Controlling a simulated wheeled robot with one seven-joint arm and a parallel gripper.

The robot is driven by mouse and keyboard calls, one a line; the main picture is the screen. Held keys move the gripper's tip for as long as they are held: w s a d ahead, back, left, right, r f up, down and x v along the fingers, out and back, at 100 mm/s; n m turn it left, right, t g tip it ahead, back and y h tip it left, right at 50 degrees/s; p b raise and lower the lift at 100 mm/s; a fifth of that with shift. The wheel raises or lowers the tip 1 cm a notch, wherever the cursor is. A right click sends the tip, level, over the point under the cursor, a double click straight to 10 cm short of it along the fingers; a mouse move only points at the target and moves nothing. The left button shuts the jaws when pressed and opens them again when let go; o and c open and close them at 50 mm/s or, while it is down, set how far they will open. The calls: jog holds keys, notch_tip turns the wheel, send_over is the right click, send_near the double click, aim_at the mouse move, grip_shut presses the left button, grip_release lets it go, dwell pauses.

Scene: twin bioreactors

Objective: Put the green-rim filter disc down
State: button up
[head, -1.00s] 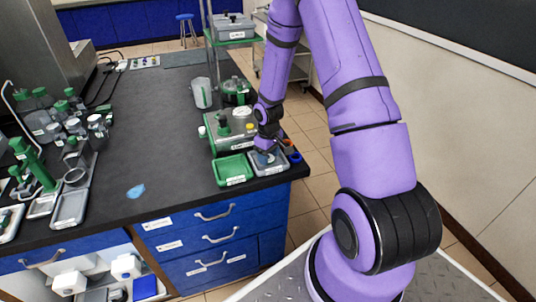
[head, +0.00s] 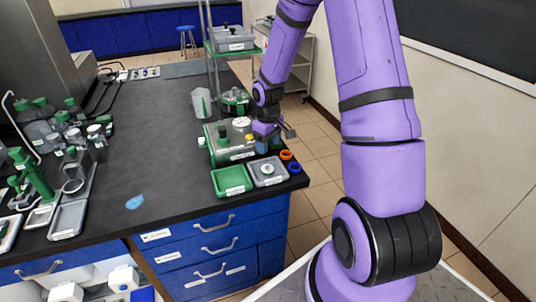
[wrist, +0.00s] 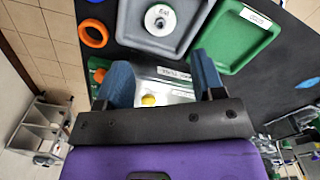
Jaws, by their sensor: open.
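A small pale disc (head: 267,169) lies in the grey tray (head: 281,178) at the bench's near right corner. In the wrist view the disc (wrist: 159,19) looks white with a grey centre and a label; I cannot make out a green rim. It lies flat inside the grey tray (wrist: 190,43), clear of the tray walls. My gripper (wrist: 163,77) is open, with nothing between its blue fingers. In the head view my gripper (head: 275,136) is above and behind the grey tray, apart from the disc.
A green tray (head: 231,181) stands left of the grey one. An orange ring (head: 286,155) and a blue ring (head: 295,168) lie at the bench edge. A green-and-white device (head: 230,142) stands behind the trays. The dark bench (head: 165,130) is mostly clear to the left.

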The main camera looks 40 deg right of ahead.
jog(key=s+a+r+m+t+h, duration=0.1)
jog(key=s+a+r, duration=0.25)
jog(key=r, duration=0.75)
jog(key=s+a+r+t, duration=0.1)
jog(key=s+a+r, duration=0.25)
jog(key=r, duration=0.65)
jog(key=s+a+r+m+t, duration=0.1)
jog(key=s+a+r, duration=0.2)
jog(key=s+r, duration=0.3)
jog(key=s+a+r+t+y, duration=0.1)
jog(key=s+r, duration=0.4)
jog(key=s, duration=0.8)
jog(key=shift+a+r+m+t, duration=0.4)
jog(key=shift+a+t, duration=0.2)
jog(key=shift+a, duration=0.45)
jog(key=shift+s, duration=0.1)
